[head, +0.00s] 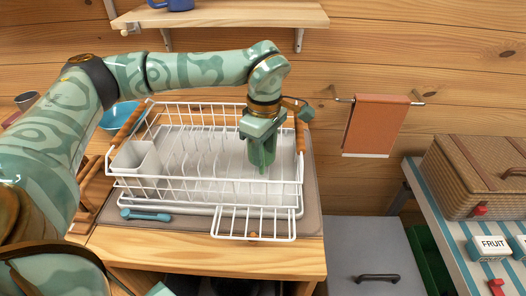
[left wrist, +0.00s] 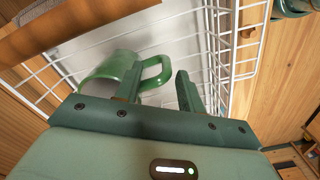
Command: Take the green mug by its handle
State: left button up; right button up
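The green mug (left wrist: 108,70) is in the white wire dish rack (head: 205,184), and in the left wrist view its handle (left wrist: 156,62) points right. In the head view the mug is largely behind my left gripper (head: 262,160) and hard to tell from it. My left gripper points down into the right part of the rack. In the left wrist view my left gripper (left wrist: 158,88) is open, with one finger near the mug's body and the other right of the handle. The handle shows between the fingers, with no clear contact. My right gripper is not in view.
The rack's wire sides and wooden handles (head: 300,136) stand close around the left gripper. A white cutlery cup (head: 135,160) is at the rack's left, and a blue brush (head: 146,215) lies in front. A shelf (head: 225,14) with a blue mug (head: 180,4) is above.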

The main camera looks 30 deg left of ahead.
aim_at(268, 158)
pick_arm(q)
notch_tip(268, 158, down, 6)
jog(key=shift+r+b, duration=0.25)
jog(key=shift+b, duration=0.5)
grip_shut()
jog(key=shift+r, duration=0.1)
